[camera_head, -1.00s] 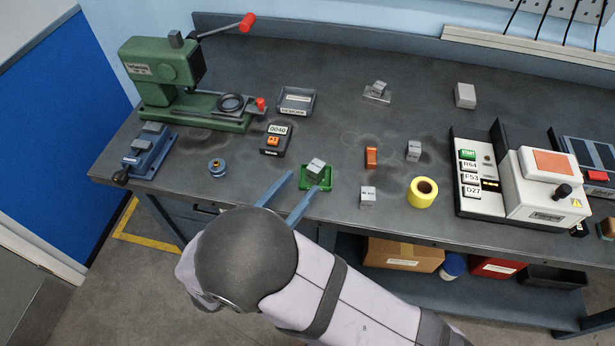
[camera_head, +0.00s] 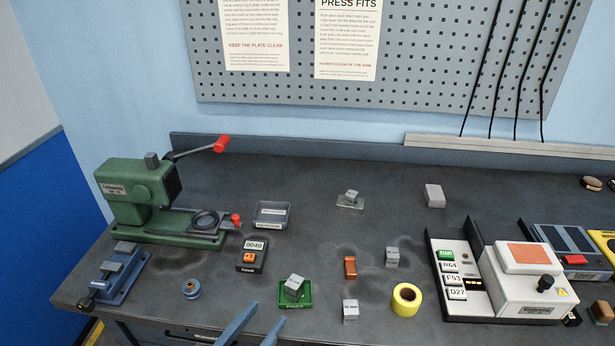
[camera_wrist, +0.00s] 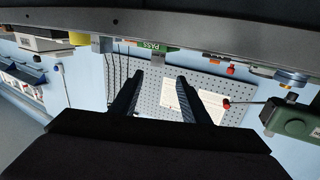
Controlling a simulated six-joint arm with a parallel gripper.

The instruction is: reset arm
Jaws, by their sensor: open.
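My gripper (camera_head: 254,330) shows at the bottom edge of the head view, its two blue-grey fingers apart with nothing between them. It is in front of the green PASS tray (camera_head: 308,296), which holds a grey block (camera_head: 294,285) sitting tilted. In the wrist view my gripper (camera_wrist: 160,82) has its two dark fingers spread and empty, with the pegboard (camera_wrist: 150,98) behind them. The rest of my arm is out of the head view.
A green press (camera_head: 140,190) and a blue vise (camera_head: 118,275) stand at the left. Grey blocks, an orange block (camera_head: 350,267), yellow tape (camera_head: 407,299) and a white tester (camera_head: 525,285) are to the right. The bench's back middle (camera_head: 300,175) is clear.

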